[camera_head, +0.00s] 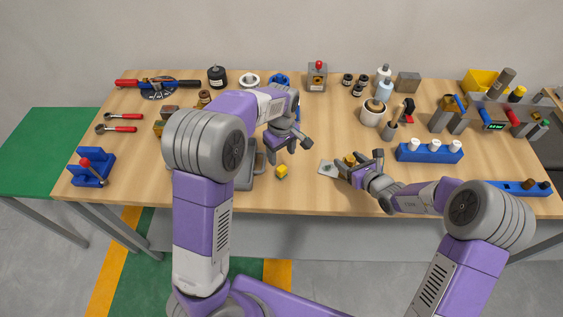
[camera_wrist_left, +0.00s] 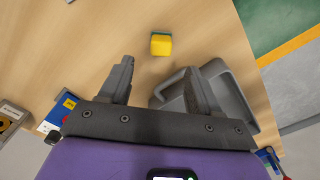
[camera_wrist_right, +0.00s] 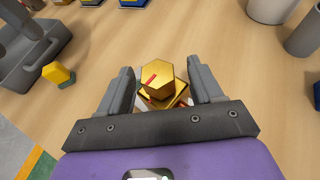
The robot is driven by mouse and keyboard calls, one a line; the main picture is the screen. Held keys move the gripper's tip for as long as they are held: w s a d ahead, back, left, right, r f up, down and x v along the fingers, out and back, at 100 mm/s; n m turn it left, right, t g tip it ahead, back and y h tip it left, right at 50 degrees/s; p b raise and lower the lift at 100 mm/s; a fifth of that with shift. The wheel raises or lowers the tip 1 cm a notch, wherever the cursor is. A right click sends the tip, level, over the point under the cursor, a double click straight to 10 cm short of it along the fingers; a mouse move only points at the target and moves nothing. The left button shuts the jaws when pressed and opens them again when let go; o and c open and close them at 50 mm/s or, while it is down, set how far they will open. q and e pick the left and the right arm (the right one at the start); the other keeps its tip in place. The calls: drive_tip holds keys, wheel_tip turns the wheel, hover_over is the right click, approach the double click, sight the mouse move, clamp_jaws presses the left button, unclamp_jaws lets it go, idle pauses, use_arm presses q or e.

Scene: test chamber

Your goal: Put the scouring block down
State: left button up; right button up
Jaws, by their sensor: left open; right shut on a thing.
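The scouring block (camera_head: 281,171) is a small yellow block with a green layer. It rests on the wooden table, apart from both grippers, right of a grey holder (camera_head: 244,178). It also shows in the left wrist view (camera_wrist_left: 161,45) and in the right wrist view (camera_wrist_right: 57,73). My left gripper (camera_head: 289,149) is open and empty, with the block beyond its fingertips in the left wrist view. My right gripper (camera_head: 361,163) is shut on a gold hexagonal piece with a red mark (camera_wrist_right: 157,77). Its lower part is partly hidden.
A light plate (camera_head: 328,168) lies beside my right gripper. A blue rack with white-topped pieces (camera_head: 430,155) stands to the right, and a white canister (camera_head: 373,112) behind. Blue bracket (camera_head: 91,167) is at far left. Table around the block's front and right is clear.

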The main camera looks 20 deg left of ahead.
sight(282, 167)
use_arm(q)
wheel_tip(282, 167, up, 4)
drive_tip(key=shift+r, duration=0.1)
idle(0.4)
drive_tip(key=shift+c, duration=0.7)
wheel_tip(282, 167, down, 13)
drive_tip(key=m, duration=1.6)
drive_tip(key=shift+s+d+r+m, duration=0.1)
drive_tip(key=shift+r+m, duration=0.05)
drive_tip(key=shift+m, duration=0.25)
drive_tip(key=shift+c, duration=0.4)
